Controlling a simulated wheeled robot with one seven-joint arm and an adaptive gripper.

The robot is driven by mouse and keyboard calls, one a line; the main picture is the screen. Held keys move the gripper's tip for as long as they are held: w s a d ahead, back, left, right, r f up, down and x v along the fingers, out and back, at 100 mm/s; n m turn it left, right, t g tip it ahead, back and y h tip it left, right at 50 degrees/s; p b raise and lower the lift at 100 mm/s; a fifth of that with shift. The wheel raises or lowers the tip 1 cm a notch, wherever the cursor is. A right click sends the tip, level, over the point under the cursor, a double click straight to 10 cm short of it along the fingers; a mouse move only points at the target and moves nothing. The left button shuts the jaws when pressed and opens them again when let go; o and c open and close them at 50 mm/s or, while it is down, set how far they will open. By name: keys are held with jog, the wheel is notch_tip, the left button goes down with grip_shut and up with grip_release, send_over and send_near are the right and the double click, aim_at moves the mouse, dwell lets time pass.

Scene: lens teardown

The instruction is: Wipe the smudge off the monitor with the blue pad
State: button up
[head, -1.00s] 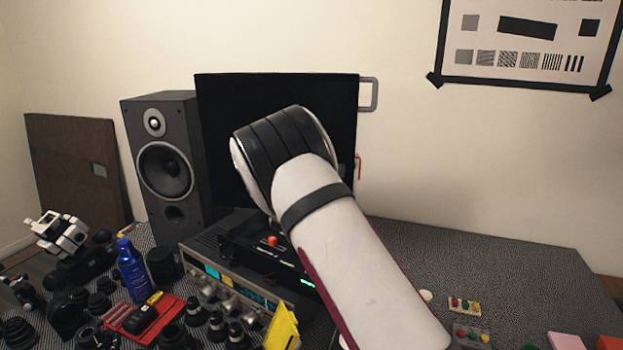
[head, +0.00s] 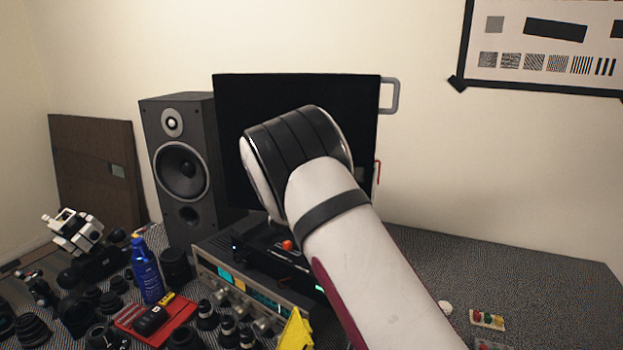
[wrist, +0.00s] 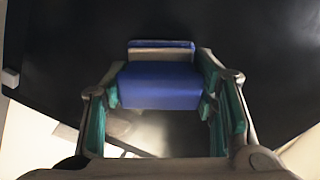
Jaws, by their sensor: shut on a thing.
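The monitor (head: 300,90) is a dark screen standing at the back of the desk in the head view. My arm covers its lower middle. In the wrist view its dark screen (wrist: 60,50) fills most of the background. The blue pad (wrist: 158,86) is held between the fingers of my gripper (wrist: 160,92), in front of the screen. Whether the pad touches the screen I cannot tell. A pale hazy patch (wrist: 180,130) shows below the pad; I cannot tell whether it is the smudge or a reflection. My gripper is hidden behind my arm in the head view.
A black speaker (head: 180,170) stands left of the monitor. A receiver-like unit (head: 250,290) lies in front, with a blue bottle (head: 146,270), a red mat (head: 178,315) and several lens parts left of it. The desk's right side (head: 480,265) is mostly clear.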

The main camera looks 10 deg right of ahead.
jog(key=shift+p+v, duration=1.55)
jog(key=shift+v, duration=1.4)
jog(key=p+v, duration=0.1)
jog(key=v, duration=0.2)
jog(key=shift+p, duration=0.3)
jog(key=shift+w, duration=0.2)
jog(key=w+d+h+b, duration=0.1)
jog(key=w+d+b, duration=0.1)
jog(key=w+b, duration=0.3)
jog(key=shift+w+d+f+m, duration=0.15)
jog(key=shift+w+d+m, duration=0.2)
jog(key=shift+w, duration=0.2)
jog(key=shift+b+x, duration=0.95)
jog(key=shift+x, duration=0.1)
jog(key=shift+d, duration=0.1)
